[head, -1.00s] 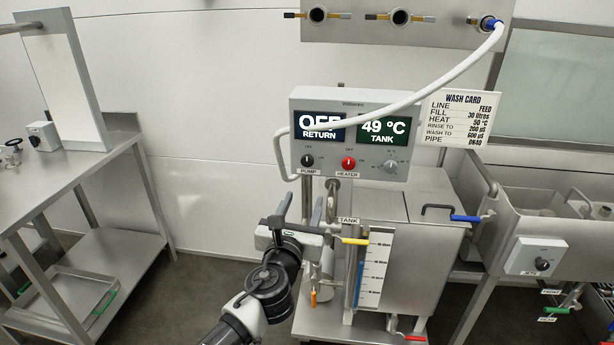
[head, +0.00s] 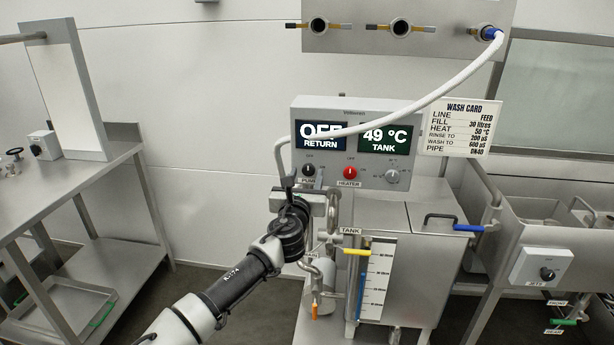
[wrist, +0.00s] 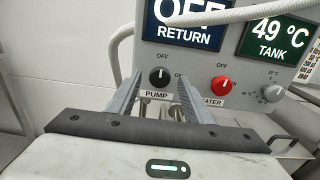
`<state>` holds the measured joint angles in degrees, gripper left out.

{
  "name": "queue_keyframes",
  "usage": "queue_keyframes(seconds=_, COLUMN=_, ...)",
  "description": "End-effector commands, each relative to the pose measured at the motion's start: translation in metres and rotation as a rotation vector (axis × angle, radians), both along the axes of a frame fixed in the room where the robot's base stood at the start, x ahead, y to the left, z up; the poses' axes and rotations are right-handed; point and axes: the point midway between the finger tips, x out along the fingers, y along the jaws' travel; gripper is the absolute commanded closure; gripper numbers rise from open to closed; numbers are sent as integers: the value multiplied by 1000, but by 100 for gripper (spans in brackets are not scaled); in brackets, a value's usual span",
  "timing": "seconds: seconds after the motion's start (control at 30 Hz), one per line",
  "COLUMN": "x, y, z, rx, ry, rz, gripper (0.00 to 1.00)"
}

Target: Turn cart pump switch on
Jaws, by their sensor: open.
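The pump switch (head: 308,170) is a black round knob at the lower left of the grey control box (head: 327,105). In the wrist view the pump knob (wrist: 159,77) has its white mark pointing up at OFF, above the PUMP label. My gripper (head: 304,182) is open just below and in front of the knob. In the wrist view my gripper's fingers (wrist: 156,88) stand on either side of the knob and label, with nothing between them that I can see held. Whether the fingertips reach the knob's depth is unclear.
A red heater knob (head: 350,172) is right of the pump knob, with a grey knob (head: 392,176) beyond. A white hose (head: 430,92) crosses the box's front and loops down at its left side. The tank (head: 425,260) stands below right. A steel table (head: 90,180) is at left.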

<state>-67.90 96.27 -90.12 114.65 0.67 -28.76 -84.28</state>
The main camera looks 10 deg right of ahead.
Motion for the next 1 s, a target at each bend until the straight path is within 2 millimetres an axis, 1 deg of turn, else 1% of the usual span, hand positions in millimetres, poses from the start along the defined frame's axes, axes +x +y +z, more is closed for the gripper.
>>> queue_keyframes(seconds=0.1, x=10, y=-4, z=0, rx=0, ry=0, rz=-2, gripper=53)
queue_keyframes(seconds=0.2, x=15, y=-5, z=0, rx=-1, ry=0, rz=-1, gripper=53)
queue_keyframes(seconds=0.47, x=15, y=-5, z=0, rx=-1, ry=0, rz=0, gripper=53)
queue_keyframes(seconds=0.57, x=15, y=-5, z=0, rx=-1, ry=0, rz=-1, gripper=69)
queue_keyframes(seconds=0.7, x=15, y=-5, z=0, rx=-1, ry=0, rz=0, gripper=92)
queue_keyframes(seconds=1.0, x=15, y=-5, z=0, rx=30, ry=-10, rz=0, gripper=93)
